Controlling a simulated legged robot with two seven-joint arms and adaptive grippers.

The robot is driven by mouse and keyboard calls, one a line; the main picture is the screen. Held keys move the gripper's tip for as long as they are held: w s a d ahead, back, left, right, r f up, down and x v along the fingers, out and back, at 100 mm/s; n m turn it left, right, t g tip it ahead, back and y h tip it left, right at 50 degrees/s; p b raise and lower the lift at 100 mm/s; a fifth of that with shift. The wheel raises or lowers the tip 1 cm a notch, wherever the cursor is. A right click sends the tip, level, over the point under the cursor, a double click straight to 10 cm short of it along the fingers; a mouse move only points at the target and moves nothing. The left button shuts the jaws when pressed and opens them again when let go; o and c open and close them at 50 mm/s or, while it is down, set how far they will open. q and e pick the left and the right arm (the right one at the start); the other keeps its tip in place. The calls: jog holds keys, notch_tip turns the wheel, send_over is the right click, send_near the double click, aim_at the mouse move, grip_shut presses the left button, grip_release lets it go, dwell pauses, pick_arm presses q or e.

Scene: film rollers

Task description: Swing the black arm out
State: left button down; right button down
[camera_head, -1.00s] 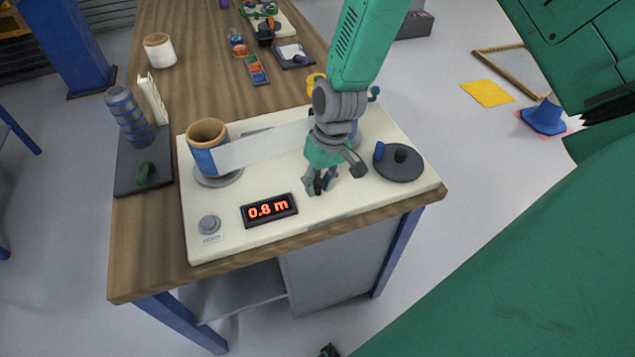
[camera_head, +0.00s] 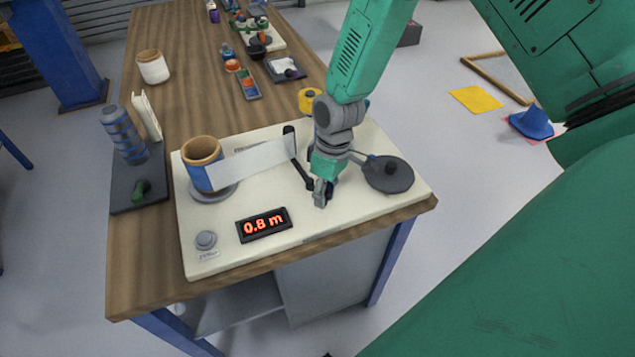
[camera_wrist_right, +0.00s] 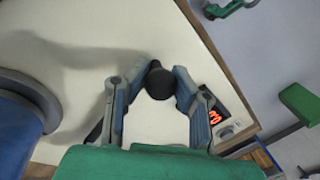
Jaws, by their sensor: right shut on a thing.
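The black arm (camera_head: 301,173) is a slim dark bar on the cream board (camera_head: 215,255), running from a dark upright post towards my right gripper (camera_head: 322,195). In the right wrist view, my right gripper (camera_wrist_right: 156,88) has its fingers around a black knob (camera_wrist_right: 158,82) and is shut on it. The knob appears to belong to the black arm; their join is hidden. A pale film strip (camera_head: 250,165) spans from the blue-and-tan roll (camera_head: 202,152) to the post. My left gripper is not in view.
A dark grey disc (camera_head: 390,175) lies right of my gripper. A display (camera_head: 264,225) reads 0.8 m, with a round grey button (camera_head: 206,240) beside it.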

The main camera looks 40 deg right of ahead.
jog(key=shift+d+n, duration=0.7)
jog(key=shift+n, duration=0.4)
jog(key=shift+w+r, duration=0.1)
jog(key=c, duration=1.3)
grip_release()
jog(key=shift+o, duration=0.2)
jog(key=shift+d, duration=0.1)
notch_tip(320, 180, up, 12)
jog(key=w+d, duration=0.1)
jog(key=d, duration=0.1)
jog(key=shift+f, duration=0.25)
jog(key=shift+w, duration=0.1)
